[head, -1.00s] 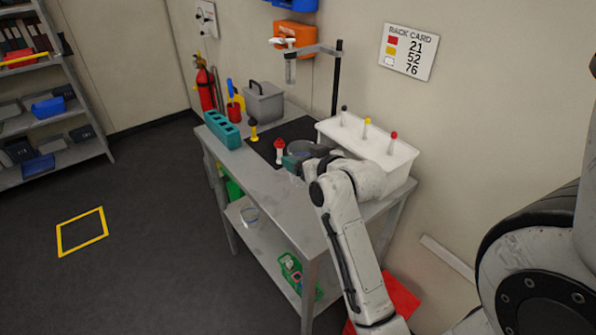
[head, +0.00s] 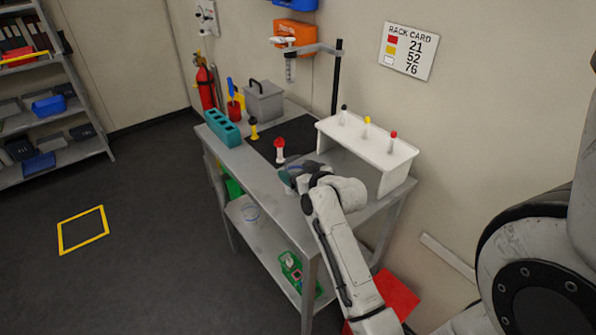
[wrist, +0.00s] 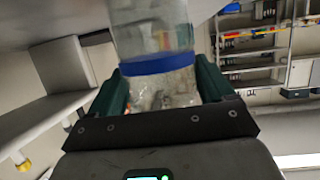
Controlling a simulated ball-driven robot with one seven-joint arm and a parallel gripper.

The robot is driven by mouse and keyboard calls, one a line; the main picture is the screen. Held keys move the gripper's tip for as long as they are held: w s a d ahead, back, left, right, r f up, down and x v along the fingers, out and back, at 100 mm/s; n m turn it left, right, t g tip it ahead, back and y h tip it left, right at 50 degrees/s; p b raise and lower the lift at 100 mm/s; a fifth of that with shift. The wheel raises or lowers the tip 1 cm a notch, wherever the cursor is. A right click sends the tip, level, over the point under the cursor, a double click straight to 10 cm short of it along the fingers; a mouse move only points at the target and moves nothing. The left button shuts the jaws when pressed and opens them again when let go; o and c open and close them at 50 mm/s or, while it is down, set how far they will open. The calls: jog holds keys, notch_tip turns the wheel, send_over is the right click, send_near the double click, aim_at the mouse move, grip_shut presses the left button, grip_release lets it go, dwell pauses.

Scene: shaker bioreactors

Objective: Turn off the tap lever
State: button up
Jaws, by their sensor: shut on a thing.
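My gripper (head: 290,174) is low over the front part of the bench, well below and in front of the tap. In the wrist view my gripper (wrist: 162,90) has its green fingers shut on a clear jar (wrist: 150,35) with a blue band. The jar is mostly hidden in the head view.
The metal bench (head: 240,164) carries a white rack (head: 375,145) with coloured-topped pieces at right. A red-topped white bottle (head: 280,150) stands near my gripper, with a yellow-and-black piece (head: 254,129), a teal block (head: 222,128) and a grey box (head: 264,101) further left.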

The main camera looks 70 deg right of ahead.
jog(key=shift+f, duration=0.15)
jog(key=o, duration=1.1)
jog(key=shift+c, duration=0.2)
